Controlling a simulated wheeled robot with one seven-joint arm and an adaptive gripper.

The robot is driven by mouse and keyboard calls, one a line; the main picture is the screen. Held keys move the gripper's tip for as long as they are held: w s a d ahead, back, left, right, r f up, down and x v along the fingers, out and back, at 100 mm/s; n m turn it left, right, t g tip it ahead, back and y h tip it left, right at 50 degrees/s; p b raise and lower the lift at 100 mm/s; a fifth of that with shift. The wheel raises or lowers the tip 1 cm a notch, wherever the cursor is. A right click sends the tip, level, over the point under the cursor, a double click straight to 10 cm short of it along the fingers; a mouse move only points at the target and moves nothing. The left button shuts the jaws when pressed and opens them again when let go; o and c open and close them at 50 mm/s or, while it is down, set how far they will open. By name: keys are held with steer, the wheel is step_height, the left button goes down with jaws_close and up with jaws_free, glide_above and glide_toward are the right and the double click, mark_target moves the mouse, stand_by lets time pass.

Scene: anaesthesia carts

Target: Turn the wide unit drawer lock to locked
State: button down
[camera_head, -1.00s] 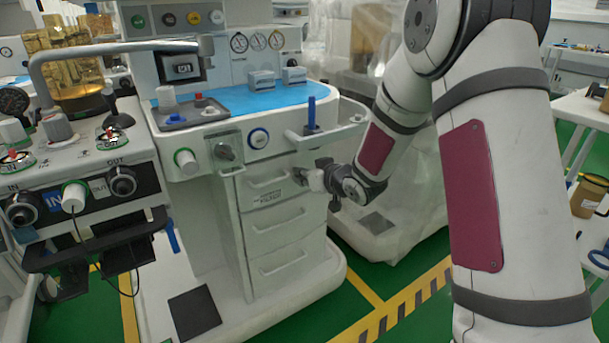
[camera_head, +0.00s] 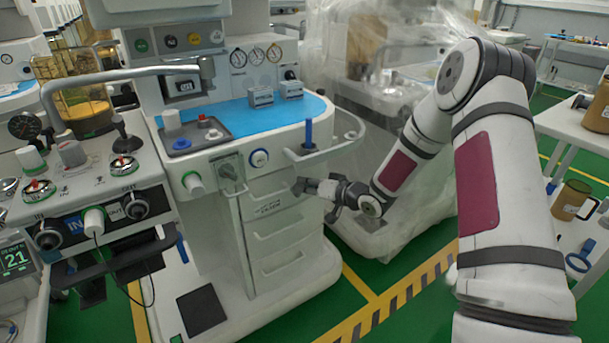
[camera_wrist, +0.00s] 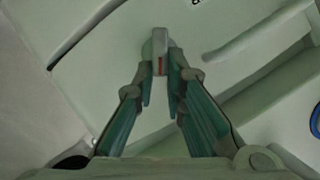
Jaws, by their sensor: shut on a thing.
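The wide white unit (camera_head: 210,240) stands in the middle of the head view with several drawers down its front. My gripper (camera_head: 300,187) reaches from the right to the right end of its top drawer (camera_head: 262,208). In the wrist view, my gripper (camera_wrist: 160,75) has its two fingers closed in on the small grey lock knob (camera_wrist: 159,42), which carries a red mark. The knob's tip stands out beyond the fingertips, against a pale front. In the head view the lock is hidden by my gripper, and its exact turn angle is hard to tell.
A grey side rail (camera_head: 335,146) with a blue post juts out above my gripper. A plastic-covered machine (camera_head: 385,235) stands close on the right. Green floor with striped tape (camera_head: 395,300) is clear in front.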

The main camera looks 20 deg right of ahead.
steer(key=m+y, duration=0.1)
steer(key=m, duration=0.2)
steer(key=f+m+t+y, duration=0.1)
steer(key=m, duration=0.2)
steer(key=d+f+m+y, duration=0.1)
steer(key=m+y, duration=0.1)
steer(key=shift+w+f+m+t, duration=0.1)
steer(key=shift+w+m+t, duration=0.1)
steer(key=shift+m+t, duration=0.15)
stand_by(0.5)
steer(key=c, duration=1.9)
jaws_free()
steer(key=v, duration=1.2)
steer(key=shift+d, duration=0.15)
